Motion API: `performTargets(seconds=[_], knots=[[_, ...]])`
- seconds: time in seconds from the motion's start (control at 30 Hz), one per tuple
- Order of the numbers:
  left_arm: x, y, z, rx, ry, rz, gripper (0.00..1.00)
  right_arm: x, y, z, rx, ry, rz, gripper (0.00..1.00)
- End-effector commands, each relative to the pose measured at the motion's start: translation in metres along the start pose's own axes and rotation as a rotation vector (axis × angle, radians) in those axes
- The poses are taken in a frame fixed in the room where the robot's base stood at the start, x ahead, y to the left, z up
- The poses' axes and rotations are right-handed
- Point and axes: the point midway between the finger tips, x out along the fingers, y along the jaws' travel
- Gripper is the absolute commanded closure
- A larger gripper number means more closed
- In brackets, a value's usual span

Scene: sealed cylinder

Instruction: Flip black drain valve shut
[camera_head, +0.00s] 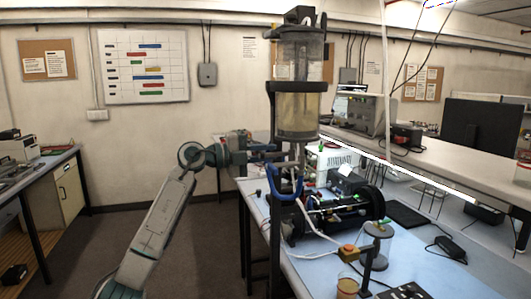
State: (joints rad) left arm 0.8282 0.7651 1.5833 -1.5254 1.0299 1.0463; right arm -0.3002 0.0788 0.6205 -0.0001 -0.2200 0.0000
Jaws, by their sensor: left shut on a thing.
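The sealed cylinder (298,108) is a clear upright vessel with a dark collar and cloudy yellowish liquid, held on a dark vertical stand (275,215). A narrow outlet pipe (300,157) hangs below it. My left gripper (280,148) reaches in from the left at the height of this outlet, just under the cylinder. It is shut on what looks like the black drain valve; the stand partly hides the fingers, and the valve is too small and dark to tell its handle's angle. My right gripper is out of view.
A blue forked part (284,185) sits on the stand below the outlet. Open floor lies left of the bench.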

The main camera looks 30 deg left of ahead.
Motion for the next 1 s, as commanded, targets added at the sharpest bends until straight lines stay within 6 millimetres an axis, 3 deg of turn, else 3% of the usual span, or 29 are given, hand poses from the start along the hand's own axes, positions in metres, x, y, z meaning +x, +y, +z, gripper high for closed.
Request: performTargets(seconds=[0.3, 0.33, 0.4, 0.43, 0.77, 1.0], knots=[[0.000, 0.000, 0.000, 0.015, 0.001, 0.001, 1.00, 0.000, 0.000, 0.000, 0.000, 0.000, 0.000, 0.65], [0.000, 0.000, 0.000, 0.015, 0.001, 0.001, 0.80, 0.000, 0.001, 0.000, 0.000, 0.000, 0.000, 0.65], [0.000, 0.000, 0.000, 0.015, 0.000, 0.001, 0.67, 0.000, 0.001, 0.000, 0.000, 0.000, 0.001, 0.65], [0.000, 0.000, 0.000, 0.015, 0.000, 0.001, 0.65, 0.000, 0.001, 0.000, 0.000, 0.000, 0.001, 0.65], [-0.003, 0.001, 0.000, 0.014, 0.000, 0.000, 0.65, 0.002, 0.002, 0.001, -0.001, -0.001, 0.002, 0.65], [-0.033, 0.005, 0.001, 0.016, -0.004, 0.005, 0.65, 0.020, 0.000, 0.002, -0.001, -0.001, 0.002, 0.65]])
